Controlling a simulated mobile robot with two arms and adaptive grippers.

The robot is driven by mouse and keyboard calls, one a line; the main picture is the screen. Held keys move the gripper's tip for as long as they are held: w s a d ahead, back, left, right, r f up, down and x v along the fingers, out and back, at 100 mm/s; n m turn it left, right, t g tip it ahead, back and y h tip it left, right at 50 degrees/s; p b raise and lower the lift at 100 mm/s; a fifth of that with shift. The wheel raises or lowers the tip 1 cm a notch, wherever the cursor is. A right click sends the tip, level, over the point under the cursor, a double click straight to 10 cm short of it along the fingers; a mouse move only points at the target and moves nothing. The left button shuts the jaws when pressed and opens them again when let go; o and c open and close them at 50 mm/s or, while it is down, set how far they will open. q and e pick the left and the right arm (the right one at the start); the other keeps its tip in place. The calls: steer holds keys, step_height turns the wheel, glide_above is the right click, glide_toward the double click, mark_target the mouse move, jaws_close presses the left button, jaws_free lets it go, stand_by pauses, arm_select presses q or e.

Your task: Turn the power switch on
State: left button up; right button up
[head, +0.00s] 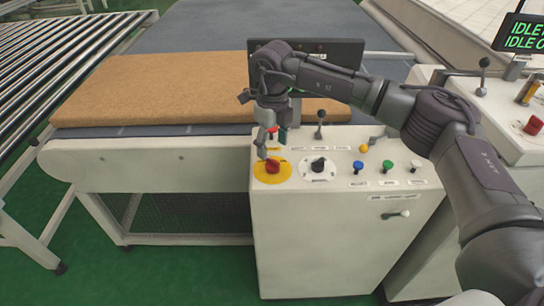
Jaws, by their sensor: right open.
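A white control cabinet (350,235) stands in the middle with its controls on the sloped top. A red rotary knob on a round yellow plate (272,168), which looks like the power switch, sits at the panel's left end. A black rotary knob (318,165) on a white plate is just right of it. The labels are too small to read. My right gripper (271,142) is open and empty, pointing down just above and behind the red knob. Its fingertips are close to the knob; I cannot tell whether they touch it. My left gripper is out of view.
Blue, green and white buttons (387,167), a yellow knob (363,148) and a black lever (320,122) are on the same panel. A brown mattress (150,88) lies on the conveyor behind. A second console (515,110) stands right, under a screen (520,33) reading "IDLE".

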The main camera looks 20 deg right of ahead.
mark_target(272, 160)
step_height(272, 160, down, 5)
steer(key=shift+f+p, duration=0.1)
steer(key=shift+p, duration=0.3)
steer(key=shift+f, duration=0.3)
steer(key=shift+c, duration=0.4)
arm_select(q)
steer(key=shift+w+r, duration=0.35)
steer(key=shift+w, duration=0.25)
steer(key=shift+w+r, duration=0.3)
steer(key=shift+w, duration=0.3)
arm_select(e)
steer(key=c, duration=1.1)
